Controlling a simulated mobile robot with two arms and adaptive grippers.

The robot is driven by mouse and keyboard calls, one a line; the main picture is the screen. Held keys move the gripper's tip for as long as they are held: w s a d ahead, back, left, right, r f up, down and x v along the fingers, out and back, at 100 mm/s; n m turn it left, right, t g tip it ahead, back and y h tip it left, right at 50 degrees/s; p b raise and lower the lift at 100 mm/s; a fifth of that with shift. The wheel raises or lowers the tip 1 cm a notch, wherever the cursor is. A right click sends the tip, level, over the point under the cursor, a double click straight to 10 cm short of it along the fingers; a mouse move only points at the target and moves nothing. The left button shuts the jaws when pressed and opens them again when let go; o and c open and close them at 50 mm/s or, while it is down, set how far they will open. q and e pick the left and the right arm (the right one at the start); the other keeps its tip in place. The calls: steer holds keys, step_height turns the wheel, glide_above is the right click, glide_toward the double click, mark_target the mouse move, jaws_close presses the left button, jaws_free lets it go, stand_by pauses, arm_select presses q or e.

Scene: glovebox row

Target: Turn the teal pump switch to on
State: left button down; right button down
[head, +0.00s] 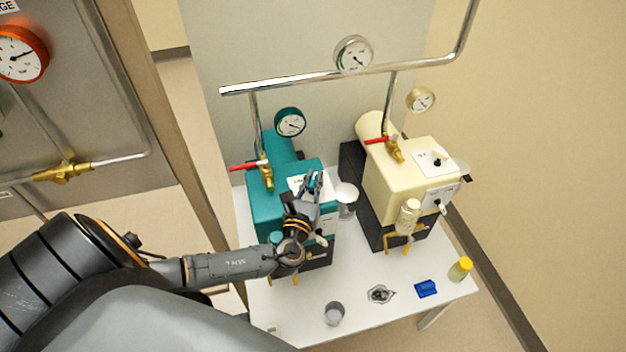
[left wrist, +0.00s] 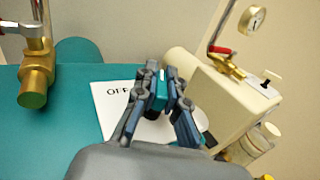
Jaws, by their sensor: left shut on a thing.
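The teal pump (head: 266,212) stands on the white table, and its teal top fills the left of the left wrist view (left wrist: 40,120). A white label plate (left wrist: 108,112) on top reads "OFF" at its left; the rest of its lettering is hidden behind my fingers. My left gripper (head: 313,184) reaches over the pump from the front. In the left wrist view its two fingers (left wrist: 160,80) are shut on the teal switch (left wrist: 158,96), with a dark part below it. The switch's exact pointing direction is hard to tell. My right gripper is not in view.
A cream pump (head: 400,178) stands close on the right. Brass valves with red levers (head: 243,167) and pipes rise behind. A glass (head: 334,313), a blue block (head: 426,288) and a yellow-capped bottle (head: 460,269) stand along the table's front (head: 295,315).

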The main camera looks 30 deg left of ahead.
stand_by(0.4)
arm_select(q)
steer(key=c, duration=1.4)
jaws_free()
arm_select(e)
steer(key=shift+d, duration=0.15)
arm_select(q)
steer(key=shift+s, duration=0.1)
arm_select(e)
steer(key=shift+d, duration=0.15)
arm_select(q)
steer(key=v, duration=1.2)
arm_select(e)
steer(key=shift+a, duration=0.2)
